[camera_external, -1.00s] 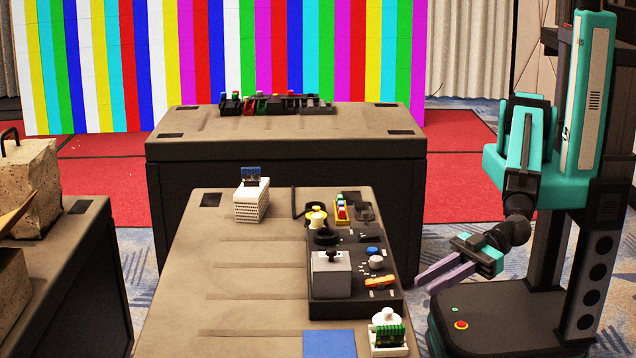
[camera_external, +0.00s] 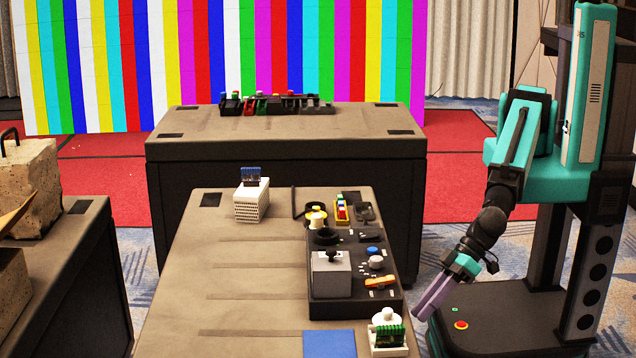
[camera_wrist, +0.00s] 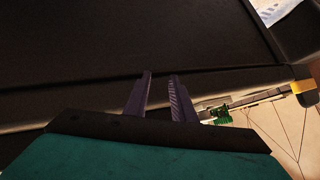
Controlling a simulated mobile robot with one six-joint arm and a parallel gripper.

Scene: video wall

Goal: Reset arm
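My arm hangs from the teal and black column at the right of the external view. My gripper (camera_external: 422,309) has purple fingers pointing down and left, beside the right edge of the front table (camera_external: 230,290) and above my base. In the wrist view my gripper (camera_wrist: 160,74) shows two fingers with a gap between them and nothing held. A dark surface (camera_wrist: 130,40) fills much of that view behind the fingers.
The front table carries a black control panel (camera_external: 352,308), a white block with a blue top (camera_external: 251,200) and a white item with a green board (camera_external: 388,338) near my fingers. A rear table (camera_external: 280,140) and a left table (camera_external: 60,290) stand around it.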

